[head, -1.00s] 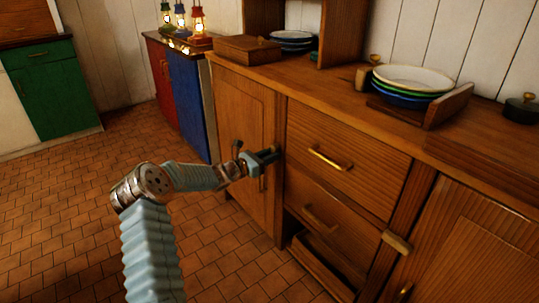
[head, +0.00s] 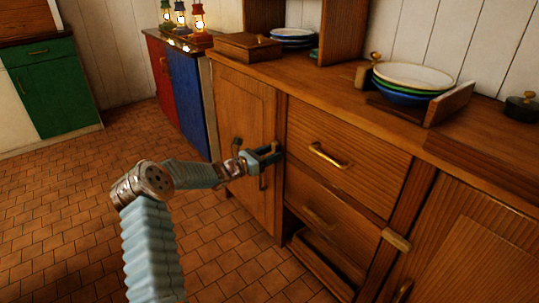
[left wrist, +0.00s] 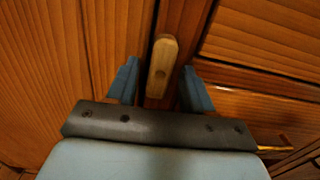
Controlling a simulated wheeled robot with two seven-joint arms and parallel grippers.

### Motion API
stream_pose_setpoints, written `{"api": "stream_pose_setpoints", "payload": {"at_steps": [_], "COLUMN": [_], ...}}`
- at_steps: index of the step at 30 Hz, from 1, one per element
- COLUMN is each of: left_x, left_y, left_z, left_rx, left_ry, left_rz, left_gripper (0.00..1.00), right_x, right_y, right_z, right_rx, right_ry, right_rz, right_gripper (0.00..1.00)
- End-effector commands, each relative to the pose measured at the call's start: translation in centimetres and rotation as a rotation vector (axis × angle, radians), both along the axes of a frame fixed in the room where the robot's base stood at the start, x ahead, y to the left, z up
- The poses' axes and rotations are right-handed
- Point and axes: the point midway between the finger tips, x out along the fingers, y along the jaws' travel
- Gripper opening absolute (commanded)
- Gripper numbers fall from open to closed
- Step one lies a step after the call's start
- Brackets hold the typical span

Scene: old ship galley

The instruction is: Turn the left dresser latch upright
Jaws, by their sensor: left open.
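The left dresser latch (left wrist: 162,66) is a pale wooden bar in the left wrist view. It lies roughly along the post between the left door and the drawers, so it looks close to upright. In the head view my gripper hides it. My left gripper (head: 275,155) is open at that post. In the left wrist view its two blue fingers (left wrist: 160,88) stand on either side of the latch, with a gap showing on each side. My right gripper is in neither view.
The left door (head: 243,110) and drawers (head: 345,150) look shut; a low open compartment (head: 320,262) is below. A second latch (head: 397,240) lies nearly crosswise at the right post. Stacked bowls (head: 412,82) and a wooden box (head: 247,46) stand on the dresser top.

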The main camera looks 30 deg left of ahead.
Motion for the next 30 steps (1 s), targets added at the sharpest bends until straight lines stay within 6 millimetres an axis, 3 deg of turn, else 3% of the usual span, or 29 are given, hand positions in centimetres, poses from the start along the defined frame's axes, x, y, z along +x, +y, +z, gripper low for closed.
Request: {"api": "stream_pose_setpoints", "payload": {"at_steps": [5, 18, 24, 30], "left_x": [-1.6, -10.8, -12.6, -12.8], "left_y": [0.8, 4.6, 5.3, 5.3], "left_z": [-0.1, -0.1, -0.1, -0.1], "left_rx": [0.0, 0.0, 0.001, -0.001], "left_ry": [0.001, 0.001, 0.002, 0.001], "left_rz": [0.002, 0.003, 0.001, 0.0], "left_gripper": [0.51, 0.51, 0.51, 0.51], "right_x": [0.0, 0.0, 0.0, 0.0], "right_y": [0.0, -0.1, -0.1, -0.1], "right_z": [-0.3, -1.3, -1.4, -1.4], "right_rx": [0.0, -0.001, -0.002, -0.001], "right_ry": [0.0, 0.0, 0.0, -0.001], "right_rz": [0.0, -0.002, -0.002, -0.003], "right_gripper": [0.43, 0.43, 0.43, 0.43]}}
